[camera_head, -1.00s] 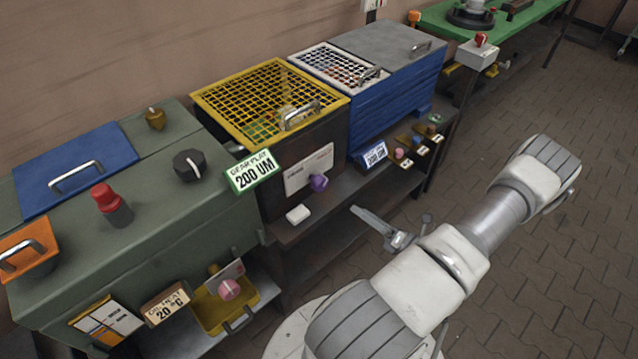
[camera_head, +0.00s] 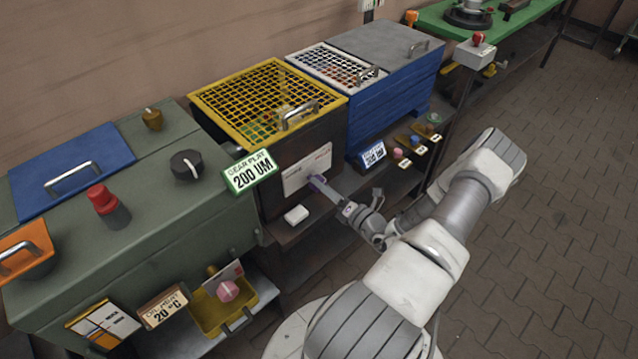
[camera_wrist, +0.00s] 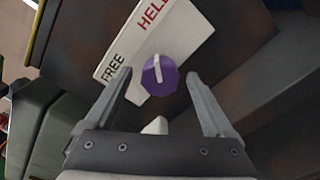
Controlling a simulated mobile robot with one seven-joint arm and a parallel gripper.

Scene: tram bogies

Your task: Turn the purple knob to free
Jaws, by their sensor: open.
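The purple knob (camera_wrist: 160,76) sits on a white plate (camera_wrist: 143,40) lettered FREE and HELD, on the dark front of the yellow-grid box. The knob's white pointer line runs up and down in the wrist view, and I cannot tell for certain which word it marks. In the head view the knob (camera_head: 317,182) is mostly hidden by my gripper (camera_head: 328,188). In the wrist view my gripper (camera_wrist: 160,80) is open, with one finger on each side of the knob and visible gaps between them.
A small white block (camera_head: 296,214) lies on the shelf below the knob; it also shows in the wrist view (camera_wrist: 155,126). A "200 UM" sign (camera_head: 251,171) stands to the left. A blue box (camera_head: 398,85) and small coloured knobs (camera_head: 398,154) are to the right.

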